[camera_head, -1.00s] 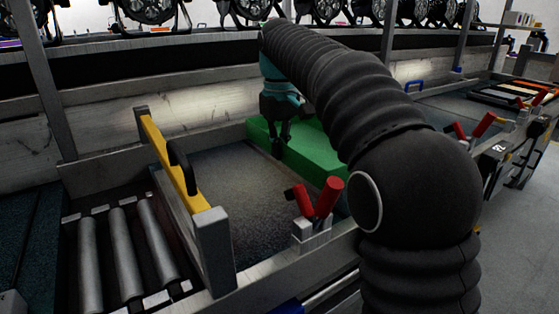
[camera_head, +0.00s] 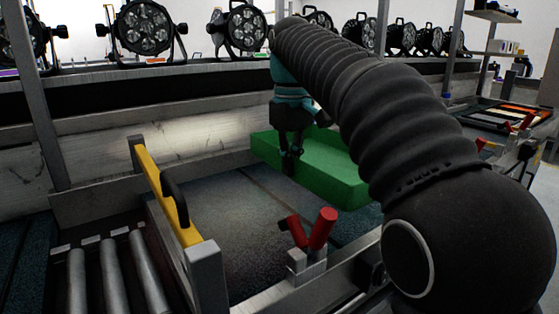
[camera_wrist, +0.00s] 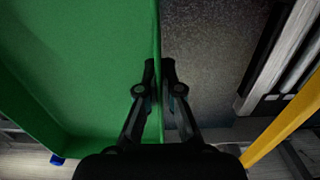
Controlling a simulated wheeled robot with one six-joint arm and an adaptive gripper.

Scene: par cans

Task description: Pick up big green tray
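The big green tray (camera_head: 335,188) hangs above the dark worktop in the head view, on the right side of the bay. My gripper (camera_head: 289,166) points down at the tray's near left wall, with one finger on each side of it. In the wrist view, my gripper (camera_wrist: 160,68) is shut on that thin wall. The empty inside of the tray (camera_wrist: 85,55) lies to the left of the fingers. The tray's right end is hidden behind my arm in the head view.
A yellow bar with a black handle (camera_head: 163,190) stands left of the bay, beside metal rollers (camera_head: 115,272). A red-handled clamp (camera_head: 312,240) stands at the front edge. Several stage lights (camera_head: 146,32) line the shelf behind.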

